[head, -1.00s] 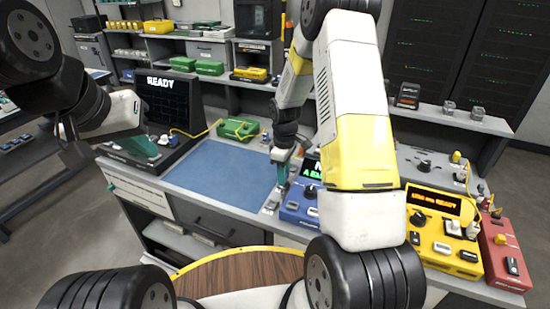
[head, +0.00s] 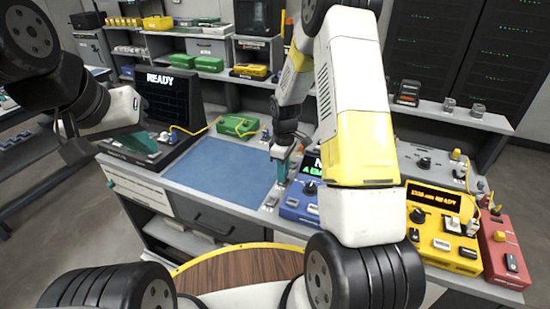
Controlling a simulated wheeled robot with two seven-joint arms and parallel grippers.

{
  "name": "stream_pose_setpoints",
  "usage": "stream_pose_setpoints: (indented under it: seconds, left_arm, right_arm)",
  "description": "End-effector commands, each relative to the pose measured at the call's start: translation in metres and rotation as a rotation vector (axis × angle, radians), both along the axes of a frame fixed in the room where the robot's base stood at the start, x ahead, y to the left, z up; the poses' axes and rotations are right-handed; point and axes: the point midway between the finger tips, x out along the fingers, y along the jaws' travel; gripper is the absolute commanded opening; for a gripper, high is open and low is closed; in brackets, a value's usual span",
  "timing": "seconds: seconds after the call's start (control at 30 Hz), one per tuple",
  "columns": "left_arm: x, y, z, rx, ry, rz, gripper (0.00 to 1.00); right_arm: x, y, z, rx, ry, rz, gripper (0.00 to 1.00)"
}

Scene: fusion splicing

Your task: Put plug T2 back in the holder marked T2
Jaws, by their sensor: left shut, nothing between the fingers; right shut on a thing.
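My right gripper (head: 283,178) has teal fingers and points down at the right edge of the blue mat (head: 222,168), beside the blue unit (head: 297,209). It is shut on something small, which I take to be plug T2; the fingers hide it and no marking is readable. Small grey pieces (head: 270,203) lie just below the fingertips, at the mat's front right corner. I cannot tell which holder is marked T2. My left gripper (head: 140,146) is shut and empty, in front of the black READY screen unit at the left, away from the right gripper.
The black screen unit (head: 167,95) stands at the back left, with a yellow cable running to a green box (head: 237,126). A yellow unit (head: 443,230) and a red unit (head: 503,250) stand at the right. The blue mat is mostly clear. My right forearm blocks part of the bench.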

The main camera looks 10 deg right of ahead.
Motion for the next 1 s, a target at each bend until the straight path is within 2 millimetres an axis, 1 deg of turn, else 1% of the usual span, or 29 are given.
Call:
stream_pose_setpoints:
  seconds: [0.73, 0.77, 0.8, 0.87, 0.9, 1.0]
  left_arm:
    - [0.0, 0.0, 0.0, 0.0, 0.0, 0.0, 0.0]
    - [0.0, 0.0, 0.0, 0.0, 0.0, 0.0, 0.0]
    - [0.0, 0.0, 0.0, 0.0, 0.0, 0.0, 0.0]
    - [0.0, 0.0, 0.0, 0.0, 0.0, 0.0, 0.0]
    - [0.0, 0.0, 0.0, 0.0, 0.0, 0.0, 0.0]
    - [0.0, 0.0, 0.0, 0.0, 0.0, 0.0, 0.0]
  right_arm:
    - [0.0, 0.0, -0.011, -0.001, -0.001, -0.001, 0.0]
    - [0.0, 0.0, -0.011, -0.001, -0.001, -0.001, 0.27]
    - [0.0, 0.0, -0.011, -0.001, -0.001, -0.001, 0.34]
    - [0.0, 0.0, -0.011, 0.0, 0.0, 0.0, 0.46]
    - [0.0, 0.0, -0.011, 0.0, 0.0, 0.0, 0.5]
    - [0.0, 0.0, -0.011, 0.0, 0.0, 0.0, 0.5]
